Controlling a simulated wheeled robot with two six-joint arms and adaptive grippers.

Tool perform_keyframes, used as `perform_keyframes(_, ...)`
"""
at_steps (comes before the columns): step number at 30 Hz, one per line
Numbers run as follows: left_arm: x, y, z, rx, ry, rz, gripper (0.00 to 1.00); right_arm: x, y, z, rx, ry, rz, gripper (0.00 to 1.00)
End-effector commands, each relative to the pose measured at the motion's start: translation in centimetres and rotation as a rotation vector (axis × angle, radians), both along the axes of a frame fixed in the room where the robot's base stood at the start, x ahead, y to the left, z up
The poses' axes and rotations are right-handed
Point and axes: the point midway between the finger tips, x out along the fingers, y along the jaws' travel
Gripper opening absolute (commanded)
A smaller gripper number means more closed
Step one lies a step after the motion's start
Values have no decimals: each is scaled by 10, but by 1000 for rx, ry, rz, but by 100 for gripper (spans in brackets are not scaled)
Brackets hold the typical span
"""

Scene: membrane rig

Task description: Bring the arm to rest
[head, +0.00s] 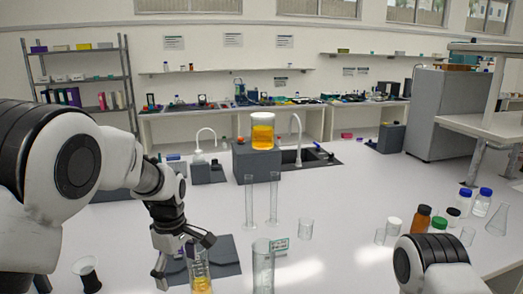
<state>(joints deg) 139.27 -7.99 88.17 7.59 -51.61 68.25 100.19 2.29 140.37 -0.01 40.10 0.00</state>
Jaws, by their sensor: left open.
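My left arm comes in from the left, and its left gripper (184,258) points down over a dark mat (226,256) at the front of the white bench. Its fingers are spread open.
A jar of orange liquid (262,134) sits on a grey block (257,164) by the sink. A tall glass cylinder (263,270), two slim tubes and a small beaker (305,230) stand mid-bench. Several capped bottles (422,219) stand at the right. A dark-based vessel (88,276) is at left.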

Motion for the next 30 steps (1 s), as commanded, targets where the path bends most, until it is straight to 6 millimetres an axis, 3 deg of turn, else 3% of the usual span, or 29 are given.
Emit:
perform_keyframes(10,-23,18,-87,4,5,-161,98,1,0,0,0,-2,0,40)
perform_keyframes(17,-71,35,-176,8,12,-364,98,1,0,0,0,-2,0,40)
perform_keyframes(20,-111,45,-222,7,18,-495,98,1,0,0,0,-1,0,40)
perform_keyframes(24,-187,55,-279,1,22,-719,98,1,0,0,0,-2,0,40)
perform_keyframes(30,-290,62,-312,-14,13,-1011,98,1,0,1,0,-2,0,40)
